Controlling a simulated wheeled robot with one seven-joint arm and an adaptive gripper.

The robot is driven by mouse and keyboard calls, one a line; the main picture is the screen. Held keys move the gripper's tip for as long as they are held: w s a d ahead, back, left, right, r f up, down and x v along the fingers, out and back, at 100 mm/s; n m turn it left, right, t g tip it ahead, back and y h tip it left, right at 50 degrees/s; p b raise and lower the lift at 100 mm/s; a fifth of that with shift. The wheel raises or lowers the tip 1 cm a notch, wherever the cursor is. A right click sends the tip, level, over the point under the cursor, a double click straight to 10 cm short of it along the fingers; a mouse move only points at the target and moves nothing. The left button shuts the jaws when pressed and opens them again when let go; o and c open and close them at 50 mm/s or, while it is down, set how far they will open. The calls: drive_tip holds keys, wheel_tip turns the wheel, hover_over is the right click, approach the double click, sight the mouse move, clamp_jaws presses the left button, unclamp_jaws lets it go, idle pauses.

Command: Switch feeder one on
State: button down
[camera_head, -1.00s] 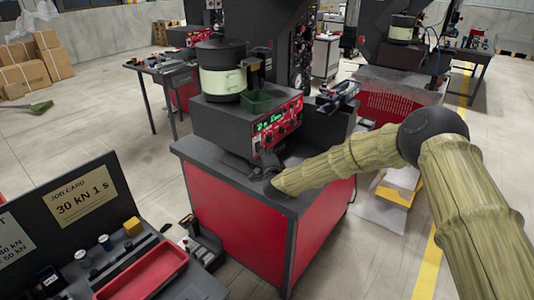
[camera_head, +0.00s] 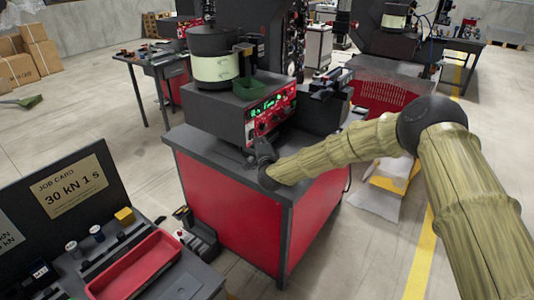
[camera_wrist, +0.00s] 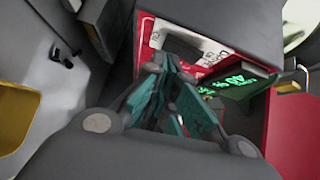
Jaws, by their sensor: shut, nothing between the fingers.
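The feeder is a dark bowl unit (camera_head: 217,62) with a pale green band, on a grey control box. The box's red front panel (camera_head: 272,118) carries a lit green display, knobs and buttons. My gripper (camera_head: 264,148) is shut and empty, low at the left end of this panel. In the wrist view my gripper's teal fingers (camera_wrist: 168,66) point at the red panel (camera_wrist: 146,32), close to a white plate (camera_wrist: 174,40) with a dark block on it. The green display (camera_wrist: 236,88) is to their right. The fingers hide part of the panel, and I cannot tell whether they touch it.
The box stands on a red bench with a dark top (camera_head: 200,144). A red tray (camera_head: 135,268) and job card (camera_head: 72,190) are at front left. A yellow object (camera_wrist: 16,115) shows in the wrist view.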

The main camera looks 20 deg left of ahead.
drive_tip(key=s+d+f+b, duration=0.1)
drive_tip(key=s+d+b, duration=0.2)
drive_tip(key=s+d, duration=0.4)
drive_tip(key=s, duration=0.3)
drive_tip(key=shift+d+f+b, duration=0.15)
drive_tip(key=shift+d+b, duration=0.1)
drive_tip(key=shift+b, duration=0.05)
drive_tip(key=shift+f, duration=0.1)
drive_tip(key=s+d+f+n+g+h, duration=0.1)
drive_tip(key=s+d+f+n+g, duration=0.15)
drive_tip(key=s+d+f, duration=0.5)
drive_tip(key=s+d+f+n+g+h, duration=0.1)
drive_tip(key=s+d+f+n+g, duration=0.2)
drive_tip(key=s+f, duration=0.7)
drive_tip(key=s+d+f+n+g+h, duration=0.1)
drive_tip(key=s+d+f+n+g, duration=0.15)
drive_tip(key=s+d+f, duration=0.6)
drive_tip(key=s+d+f+n+g+h, duration=0.2)
drive_tip(key=s+d+f+g, duration=0.2)
drive_tip(key=s+d, duration=0.7)
drive_tip(key=s+d+f+n+g+h, duration=0.1)
drive_tip(key=s+d+f+g+h, duration=0.1)
drive_tip(key=s+d, duration=1)
drive_tip(key=s+f+g, duration=0.1)
drive_tip(key=s+f, duration=0.1)
drive_tip(key=s, duration=0.2)
drive_tip(key=shift+d+f+n+g, duration=0.15)
drive_tip(key=shift+f+n+g, duration=0.15)
drive_tip(key=shift+n+g, duration=0.1)
